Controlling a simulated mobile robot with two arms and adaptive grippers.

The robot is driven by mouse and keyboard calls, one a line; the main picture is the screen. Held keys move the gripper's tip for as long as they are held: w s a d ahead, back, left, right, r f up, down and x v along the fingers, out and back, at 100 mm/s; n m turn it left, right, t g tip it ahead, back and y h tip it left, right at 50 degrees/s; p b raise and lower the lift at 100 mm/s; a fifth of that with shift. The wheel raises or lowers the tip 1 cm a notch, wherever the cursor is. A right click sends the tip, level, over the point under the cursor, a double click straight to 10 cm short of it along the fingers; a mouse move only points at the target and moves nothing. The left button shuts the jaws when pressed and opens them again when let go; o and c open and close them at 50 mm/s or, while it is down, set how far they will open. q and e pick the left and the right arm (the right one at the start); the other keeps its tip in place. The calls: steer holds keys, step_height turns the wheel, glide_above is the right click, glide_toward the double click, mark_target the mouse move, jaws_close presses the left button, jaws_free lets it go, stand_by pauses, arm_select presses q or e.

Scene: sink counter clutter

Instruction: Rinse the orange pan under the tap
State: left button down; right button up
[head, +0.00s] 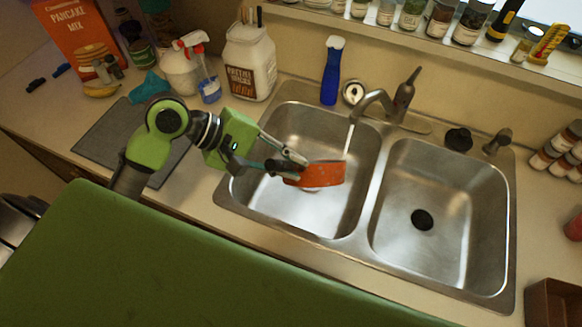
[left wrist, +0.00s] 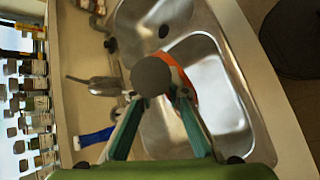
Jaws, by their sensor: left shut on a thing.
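The orange pan (head: 322,174) is over the left basin (head: 270,203) in the head view, tilted. Its orange rim (left wrist: 186,77) also shows in the left wrist view, mostly hidden behind a dark round part. My left gripper (head: 296,164) is shut on the pan, at its dark handle end. The tap (head: 375,98) stands behind the basins with its spout over the left one. A thin pale stream of water (head: 348,138) runs from the spout down to the pan's right end. My right gripper is not in view.
The right basin (head: 440,215) is empty apart from its dark drain. A blue bottle (head: 331,75), a white tub (head: 249,65) and a spray bottle (head: 208,82) stand behind and left of the sink. A dark grey mat (head: 105,135) lies left. Jars line the sill.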

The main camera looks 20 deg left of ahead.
arm_select(q)
steer(key=shift+w+a+r+n+g, duration=0.2)
steer(key=shift+w+a+r+g, duration=0.1)
steer(key=shift+w, duration=0.25)
steer(key=shift+w+a+r+n+g, duration=0.2)
steer(key=shift+w+r, duration=0.1)
steer(key=shift+w, duration=0.25)
steer(key=w+a+n+g+h, duration=0.2)
steer(key=w+g, duration=0.1)
steer(key=w, duration=0.4)
steer(key=shift+a+r, duration=0.3)
steer(key=shift+a, duration=0.05)
